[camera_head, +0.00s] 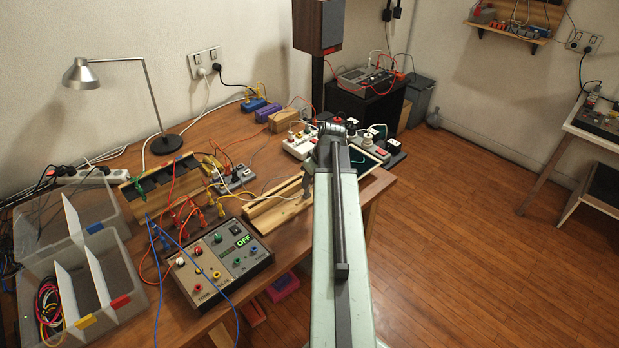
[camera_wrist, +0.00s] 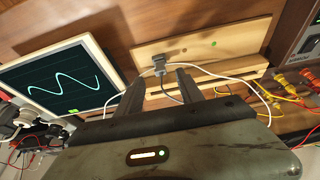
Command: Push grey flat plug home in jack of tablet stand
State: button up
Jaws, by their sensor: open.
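A grey flat plug (camera_wrist: 159,66) sits at the edge of the pale wooden tablet stand (camera_wrist: 225,38) in the wrist view. A thin cable runs from it. How deep it sits in the jack cannot be told. My gripper (camera_wrist: 160,77) is open, its two dark fingers apart on either side of the plug's near end, with no clear contact. In the head view, the wooden stand (camera_head: 262,216) lies on the bench left of my arm. My arm hides most of my gripper and the plug there.
A tablet with a sine wave (camera_wrist: 62,80) lies left in the wrist view. A white cable (camera_wrist: 225,75) crosses near the fingers. In the head view, a power supply (camera_head: 217,262), plug strips and loose leads crowd the bench (camera_head: 170,225). The floor at right is clear.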

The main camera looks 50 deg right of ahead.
jog(key=shift+v, duration=0.95)
